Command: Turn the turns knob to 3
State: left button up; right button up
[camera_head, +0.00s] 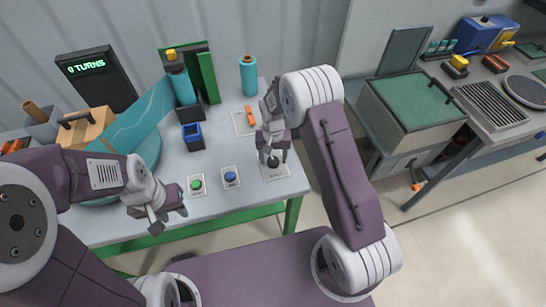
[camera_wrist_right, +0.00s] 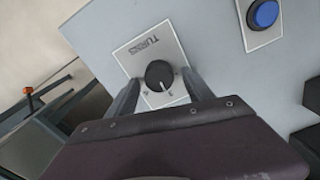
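The turns knob (camera_wrist_right: 159,75) is a round black dial with a white pointer mark, on a white plate (camera_wrist_right: 143,50) labelled TURNS. In the head view the knob (camera_head: 273,162) sits at the table's right front. My right gripper (camera_wrist_right: 160,92) is open, with one finger on each side of the knob; I cannot tell whether they touch it. It also shows above the knob in the head view (camera_head: 272,155). My left gripper (camera_head: 168,216) is over the table's front left, empty, its fingers apart. A dark display (camera_head: 87,68) reads "0 TURNS" in green.
A green button (camera_head: 196,184) and a blue button (camera_head: 230,176) lie left of the knob. An orange switch (camera_head: 249,115) is behind it.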

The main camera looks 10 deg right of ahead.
aim_at(273, 159)
notch_tip(273, 159, up, 9)
jog(key=shift+r+b, duration=0.1)
jog(key=shift+b, duration=0.35)
jog(key=s+d+r+t, duration=0.1)
jog(key=s+d+r, duration=0.2)
jog(key=s+r, duration=0.3)
jog(key=s+d+f+n, duration=0.1)
jog(key=s+f, duration=0.3)
jog(key=s, duration=0.8)
jog(key=shift+s+n, duration=0.2)
jog(key=shift+n, duration=0.5)
